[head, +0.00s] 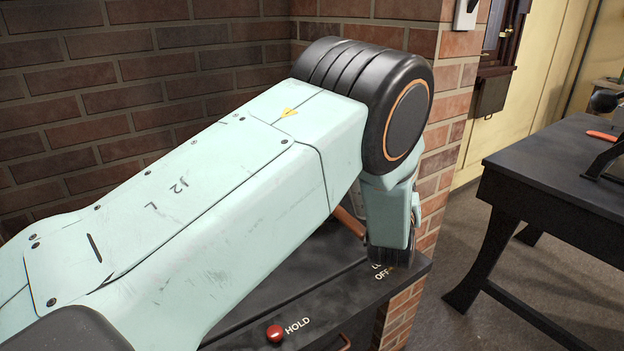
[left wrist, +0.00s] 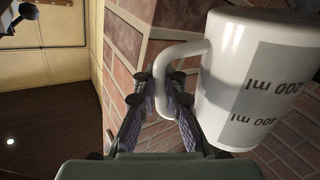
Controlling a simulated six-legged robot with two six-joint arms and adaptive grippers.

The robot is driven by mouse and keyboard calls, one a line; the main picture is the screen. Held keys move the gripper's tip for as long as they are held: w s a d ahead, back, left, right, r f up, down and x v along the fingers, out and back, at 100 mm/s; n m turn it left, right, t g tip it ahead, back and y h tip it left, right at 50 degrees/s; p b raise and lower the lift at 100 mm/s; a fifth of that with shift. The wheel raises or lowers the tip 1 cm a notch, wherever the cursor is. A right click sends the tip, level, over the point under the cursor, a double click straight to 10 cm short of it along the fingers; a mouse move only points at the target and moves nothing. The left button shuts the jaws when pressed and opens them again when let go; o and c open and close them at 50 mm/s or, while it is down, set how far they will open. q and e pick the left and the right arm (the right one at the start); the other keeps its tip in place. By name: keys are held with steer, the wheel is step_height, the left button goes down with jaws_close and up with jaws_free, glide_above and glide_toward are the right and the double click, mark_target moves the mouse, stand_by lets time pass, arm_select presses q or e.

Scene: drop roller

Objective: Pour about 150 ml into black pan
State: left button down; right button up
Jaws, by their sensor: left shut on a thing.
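A white measuring cup (left wrist: 238,85) with grey ml markings fills the right of the left wrist view. Its markings appear upside down there. My left gripper (left wrist: 167,85) is shut on the cup's curved handle (left wrist: 161,70). The cup's opening and contents do not show, and I cannot tell how far it is tilted. The black pan shows in neither view. My right gripper is not in view.
A dark worktop (head: 345,285) lies beneath my left arm, with a red button (head: 274,333) beside the word HOLD at its front. A brick wall (head: 120,90) and brick corner stand close behind. A dark table (head: 560,170) stands at the right, with open floor between.

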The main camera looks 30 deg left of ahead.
arm_select(q)
steer(key=d+f+m+b, duration=0.2)
steer(key=f+m, duration=0.1)
steer(key=shift+w+m, duration=0.15)
steer(key=shift+m, duration=0.15)
